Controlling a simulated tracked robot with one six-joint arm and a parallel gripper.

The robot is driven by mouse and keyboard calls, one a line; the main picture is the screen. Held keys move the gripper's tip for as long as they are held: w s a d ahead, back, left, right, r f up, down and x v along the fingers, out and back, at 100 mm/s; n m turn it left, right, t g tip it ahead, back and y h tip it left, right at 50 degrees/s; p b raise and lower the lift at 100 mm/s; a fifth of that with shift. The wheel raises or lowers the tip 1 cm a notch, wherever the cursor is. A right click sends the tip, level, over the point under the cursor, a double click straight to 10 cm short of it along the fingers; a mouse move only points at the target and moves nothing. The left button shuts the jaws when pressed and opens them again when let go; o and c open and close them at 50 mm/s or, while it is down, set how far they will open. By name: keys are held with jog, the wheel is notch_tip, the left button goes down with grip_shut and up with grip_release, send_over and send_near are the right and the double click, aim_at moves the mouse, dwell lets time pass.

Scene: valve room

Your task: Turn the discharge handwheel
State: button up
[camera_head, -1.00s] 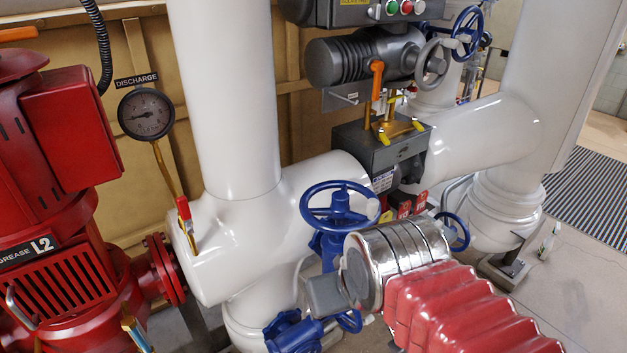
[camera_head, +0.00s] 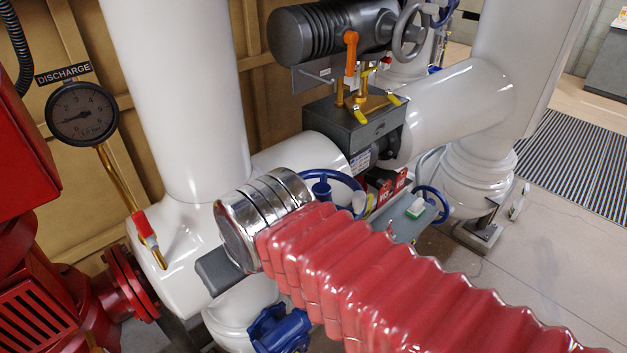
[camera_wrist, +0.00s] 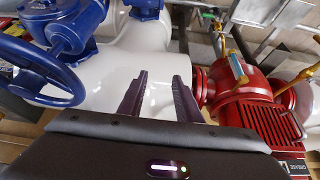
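A blue handwheel (camera_head: 332,180) shows in the head view beside the white discharge piping, mostly hidden behind my arm. A blue handwheel with a blue valve body (camera_wrist: 45,75) fills the left of the wrist view; no label on it can be read. My gripper (camera_wrist: 160,78) is open and empty in the wrist view, its two dark fingers apart in front of a white pipe. The handwheel lies to the left of the fingers, not touching them. In the head view my fingers are hidden. The DISCHARGE gauge (camera_head: 82,112) is at the left.
A red pump (camera_head: 30,240) stands at the left, and it shows at right in the wrist view (camera_wrist: 255,105). A smaller blue handwheel (camera_head: 432,205) and a blue valve part (camera_head: 278,330) are near my arm. Open floor (camera_head: 540,240) lies at right.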

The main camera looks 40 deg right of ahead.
jog(key=shift+o, duration=0.5)
jog(key=shift+o, duration=1.4)
jog(key=shift+w+d+r+m, duration=0.1)
jog(key=shift+d+r+m, duration=0.1)
jog(key=shift+m, duration=0.2)
jog(key=shift+o, duration=0.6)
jog(key=shift+w+d+r+m, duration=0.15)
jog(key=shift+w+r+m, duration=0.05)
jog(key=shift+m, duration=0.4)
jog(key=w+d+r+m+g+y, duration=0.15)
jog(key=d+r+m, duration=0.35)
jog(key=m, duration=0.5)
jog(key=w+d+r+m, duration=0.3)
jog(key=d+m, duration=0.4)
jog(key=m, duration=0.2)
jog(key=s+d+r+m, duration=0.3)
jog(key=d+m, duration=0.2)
jog(key=d, duration=0.1)
jog(key=s+d+r+m, duration=0.3)
jog(key=d+m, duration=0.2)
jog(key=d, duration=0.1)
jog(key=shift+d+r, duration=0.15)
jog(key=shift+d, duration=0.25)
